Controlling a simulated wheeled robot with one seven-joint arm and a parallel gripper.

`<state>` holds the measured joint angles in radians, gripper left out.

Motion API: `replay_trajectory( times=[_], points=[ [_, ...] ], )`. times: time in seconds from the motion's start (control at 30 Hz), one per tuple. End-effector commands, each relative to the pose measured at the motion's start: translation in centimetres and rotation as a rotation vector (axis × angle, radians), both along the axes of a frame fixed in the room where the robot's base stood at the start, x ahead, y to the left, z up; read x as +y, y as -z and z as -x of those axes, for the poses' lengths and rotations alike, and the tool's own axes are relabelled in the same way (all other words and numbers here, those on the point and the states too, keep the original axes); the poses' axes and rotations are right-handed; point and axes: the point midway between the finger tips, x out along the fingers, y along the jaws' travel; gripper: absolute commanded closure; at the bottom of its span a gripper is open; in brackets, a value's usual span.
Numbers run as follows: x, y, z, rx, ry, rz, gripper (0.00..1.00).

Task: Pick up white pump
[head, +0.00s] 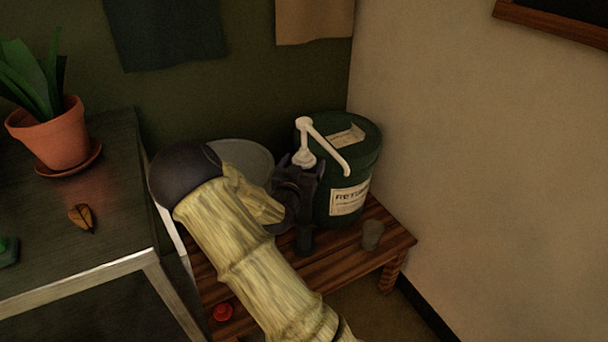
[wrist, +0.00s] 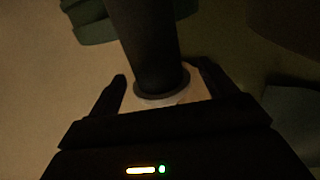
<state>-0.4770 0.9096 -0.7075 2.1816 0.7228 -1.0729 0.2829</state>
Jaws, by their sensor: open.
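The white pump (head: 304,157) stands upright in the head view, in front of a green bucket, its long spout slanting down to the right. A dark cylinder (head: 305,240) shows below my gripper and seems to be the pump's lower part. My gripper (head: 298,178) is dark and open at the pump, just under its white head. In the wrist view, a dark cylinder with a collar (wrist: 146,40) lies between the two open fingers of my gripper (wrist: 160,82), with a pale part under the collar. I cannot tell whether the fingers touch it.
The green bucket (head: 365,158) with a white label stands on a slatted wooden bench (head: 340,262) against the walls. A grey round container (head: 248,157) is partly hidden behind my arm. A small grey cup (head: 372,235) and a red item (head: 222,312) are on the bench. A dark table (head: 110,215) with a potted plant (head: 60,138) is at left.

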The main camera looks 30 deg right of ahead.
Motion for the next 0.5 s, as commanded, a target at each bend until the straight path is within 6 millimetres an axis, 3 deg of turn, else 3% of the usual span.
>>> replay_trajectory(
  times=[0.2, 0.5],
  points=[
    [-1.9, 0.0, -2.1, -0.001, 0.001, 0.001, 0.16],
    [-2.0, 0.0, -2.2, 0.0, 0.001, 0.0, 0.16]
  ],
)
